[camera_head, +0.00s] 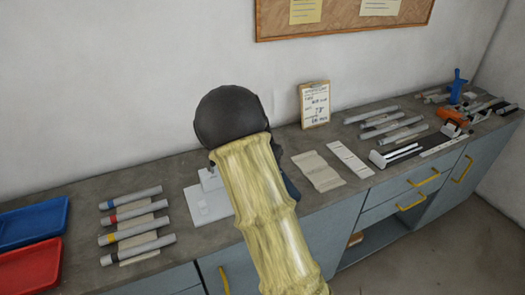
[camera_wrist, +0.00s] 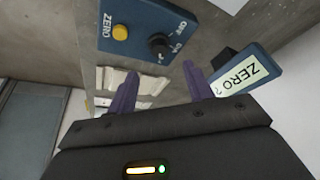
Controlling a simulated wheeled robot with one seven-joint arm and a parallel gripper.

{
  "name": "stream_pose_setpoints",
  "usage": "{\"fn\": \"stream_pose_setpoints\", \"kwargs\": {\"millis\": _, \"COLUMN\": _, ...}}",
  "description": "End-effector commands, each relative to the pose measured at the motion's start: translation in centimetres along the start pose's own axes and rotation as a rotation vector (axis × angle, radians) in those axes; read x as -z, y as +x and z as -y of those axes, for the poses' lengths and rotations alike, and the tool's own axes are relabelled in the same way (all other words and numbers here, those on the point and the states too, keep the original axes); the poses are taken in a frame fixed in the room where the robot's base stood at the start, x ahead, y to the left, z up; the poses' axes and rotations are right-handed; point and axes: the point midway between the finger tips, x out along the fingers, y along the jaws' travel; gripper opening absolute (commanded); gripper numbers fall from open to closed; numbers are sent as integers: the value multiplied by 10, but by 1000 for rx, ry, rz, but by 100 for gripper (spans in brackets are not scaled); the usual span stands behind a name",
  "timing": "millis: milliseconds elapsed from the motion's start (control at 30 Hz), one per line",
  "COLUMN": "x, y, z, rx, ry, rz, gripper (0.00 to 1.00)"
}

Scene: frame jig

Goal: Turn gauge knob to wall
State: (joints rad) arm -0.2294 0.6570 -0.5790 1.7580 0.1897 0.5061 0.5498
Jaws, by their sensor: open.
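A yellow button (camera_wrist: 120,32) marked ZERO sits beside the knob. My gripper (camera_wrist: 160,82) shows two purple fingers standing apart, with nothing held between them. The knob appears beyond the fingertips, roughly between their lines, and looks apart from them. Which way the knob points is too small to tell.
A blue-framed ZERO display (camera_wrist: 243,76) is near the right finger. In the head view a white stand (camera_head: 207,205) is left of my arm. Marked tubes (camera_head: 135,223), a blue tray (camera_head: 32,222) and a red tray (camera_head: 30,268) lie further left. A notice (camera_head: 314,104) leans at the wall.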

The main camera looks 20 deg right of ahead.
Motion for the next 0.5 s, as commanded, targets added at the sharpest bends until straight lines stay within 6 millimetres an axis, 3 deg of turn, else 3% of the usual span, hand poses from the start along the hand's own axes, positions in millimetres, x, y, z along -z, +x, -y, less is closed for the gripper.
{"fn": "stream_pose_setpoints", "kwargs": {"millis": 300, "x": -1, "y": -64, "z": 1, "rx": 3, "ry": -1, "rz": -1, "gripper": 51}}
{"fn": "stream_pose_setpoints", "kwargs": {"millis": 500, "x": 0, "y": -87, "z": 1, "rx": 1, "ry": 1, "rz": 0, "gripper": 51}}
